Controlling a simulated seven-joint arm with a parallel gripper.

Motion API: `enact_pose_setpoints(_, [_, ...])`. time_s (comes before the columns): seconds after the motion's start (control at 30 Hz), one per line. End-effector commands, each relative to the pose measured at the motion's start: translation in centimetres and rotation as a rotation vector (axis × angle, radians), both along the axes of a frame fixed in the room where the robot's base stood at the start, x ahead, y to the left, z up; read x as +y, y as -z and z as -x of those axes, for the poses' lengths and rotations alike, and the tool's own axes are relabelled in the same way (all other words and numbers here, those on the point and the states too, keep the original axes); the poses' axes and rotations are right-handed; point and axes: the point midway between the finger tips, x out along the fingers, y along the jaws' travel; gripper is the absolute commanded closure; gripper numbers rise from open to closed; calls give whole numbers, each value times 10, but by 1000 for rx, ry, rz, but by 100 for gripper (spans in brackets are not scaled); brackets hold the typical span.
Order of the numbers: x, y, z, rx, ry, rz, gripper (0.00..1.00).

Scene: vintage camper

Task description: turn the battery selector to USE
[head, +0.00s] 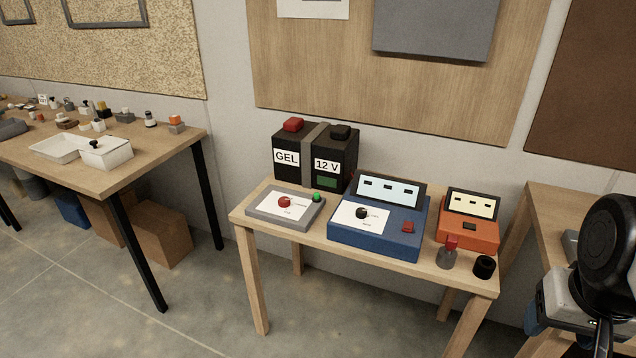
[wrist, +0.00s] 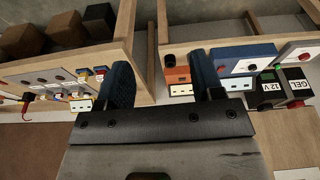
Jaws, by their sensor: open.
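On the small wooden table stand a grey box (head: 286,208) with a red knob (head: 285,202) and green button, and a blue box (head: 378,230) with a black knob (head: 362,213). Each knob has a white label too small to read, so I cannot tell which is the battery selector or its setting. The wrist view, upside down, also shows the blue box (wrist: 245,55) and grey box (wrist: 298,54). My gripper (wrist: 160,76) is open and empty, apart from both boxes. In the head view my wrist is at the far right; its fingertips are not clear.
Batteries marked GEL and 12 V (head: 316,157) stand behind the grey box. An orange box (head: 468,222), a small red-topped item (head: 447,255) and a black cup (head: 484,266) occupy the table's right end. Another table (head: 150,160) stands left across a floor gap.

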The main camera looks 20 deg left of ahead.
Motion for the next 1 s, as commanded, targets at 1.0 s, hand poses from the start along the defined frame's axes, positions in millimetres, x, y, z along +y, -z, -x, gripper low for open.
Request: enact_pose_setpoints(1.0, [122,-46,-219,82,-519,54,29])
